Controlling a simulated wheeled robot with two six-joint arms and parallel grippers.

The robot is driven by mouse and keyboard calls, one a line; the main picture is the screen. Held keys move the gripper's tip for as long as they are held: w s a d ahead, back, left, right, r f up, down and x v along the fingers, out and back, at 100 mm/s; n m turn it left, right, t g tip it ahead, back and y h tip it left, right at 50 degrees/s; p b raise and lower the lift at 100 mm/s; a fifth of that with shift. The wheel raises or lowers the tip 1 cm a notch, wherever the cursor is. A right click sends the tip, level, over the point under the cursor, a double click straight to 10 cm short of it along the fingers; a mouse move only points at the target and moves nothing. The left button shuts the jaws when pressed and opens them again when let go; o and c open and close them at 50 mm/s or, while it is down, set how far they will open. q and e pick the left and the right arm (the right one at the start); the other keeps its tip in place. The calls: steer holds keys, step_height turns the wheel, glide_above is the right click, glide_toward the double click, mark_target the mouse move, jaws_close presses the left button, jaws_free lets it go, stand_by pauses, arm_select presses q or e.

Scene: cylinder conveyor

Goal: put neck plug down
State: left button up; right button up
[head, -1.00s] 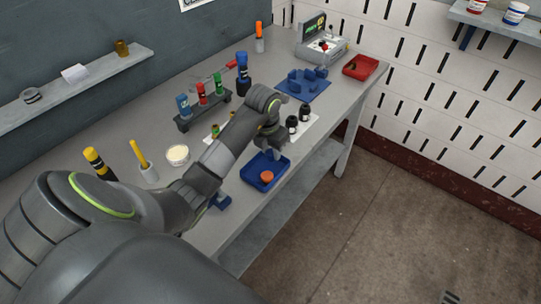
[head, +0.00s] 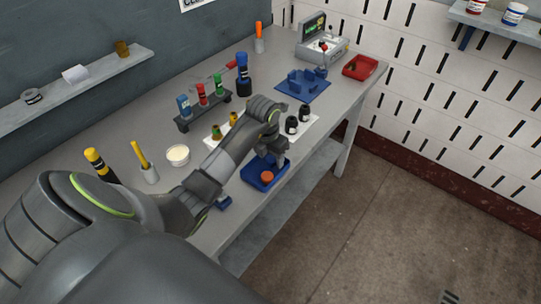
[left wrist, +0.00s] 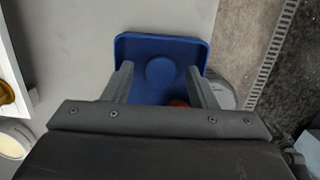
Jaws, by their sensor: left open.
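A blue tray (head: 253,181) sits near the table's front edge. An orange round plug (head: 267,176) lies in its near part; in the left wrist view only a sliver of the orange plug (left wrist: 178,102) shows beside a finger. A blue round disc (left wrist: 160,72) shows on the tray floor between my fingers; I cannot tell whether it is a loose plug or part of the tray. Neither is marked as the neck plug. My left gripper (head: 281,160) is over the tray, its fingers (left wrist: 160,68) apart with nothing visibly clamped. My right gripper is out of view.
Two black bottles (head: 297,119) stand on a white mat (head: 311,127) beyond the gripper. A blue fixture (head: 304,86), a red tray (head: 360,67) and a rack of coloured bottles (head: 203,105) are farther back. A white cup (head: 177,155) stands left of my arm.

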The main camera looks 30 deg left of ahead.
mark_target(271, 158)
arm_select(q)
steer(key=shift+r, duration=0.45)
steer(key=r+b, duration=0.1)
steer(key=r, duration=0.2)
steer(key=shift+s, duration=0.2)
steer(key=r, duration=0.2)
steer(key=shift+s+r+p, duration=0.2)
steer(key=shift+r+p, duration=0.1)
steer(key=r+p, duration=0.3)
steer(key=s+r+p, duration=0.1)
steer(key=r+p, duration=0.1)
steer(key=shift+r+p, duration=0.35)
steer(key=shift+f, duration=0.1)
